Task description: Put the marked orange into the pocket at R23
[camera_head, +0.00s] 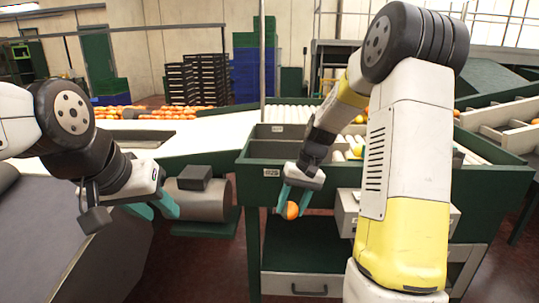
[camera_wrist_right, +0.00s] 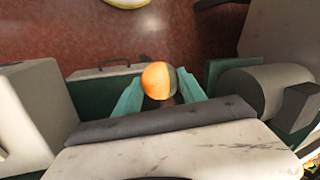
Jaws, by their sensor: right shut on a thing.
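My right gripper (camera_head: 292,202) is shut on an orange (camera_head: 291,211), held between its teal fingers in front of the green sorting stand (camera_head: 340,172). In the right wrist view, the orange (camera_wrist_right: 157,80) sits between the fingertips (camera_wrist_right: 160,92); its right side is dark greenish, and I cannot tell whether that is a mark or shade. A small white label (camera_head: 271,172) is on the stand's front left; its print is too small to read surely. The stand's pockets are partly hidden by my right arm. My left gripper (camera_head: 154,209) is open and empty at the left.
A grey cylinder (camera_head: 205,200) lies between my left gripper and the stand. White rollers (camera_head: 295,114) with some oranges run behind the stand. A drawer (camera_head: 295,284) is below. Stacked dark crates (camera_head: 198,78) and blue crates (camera_head: 252,75) stand at the back.

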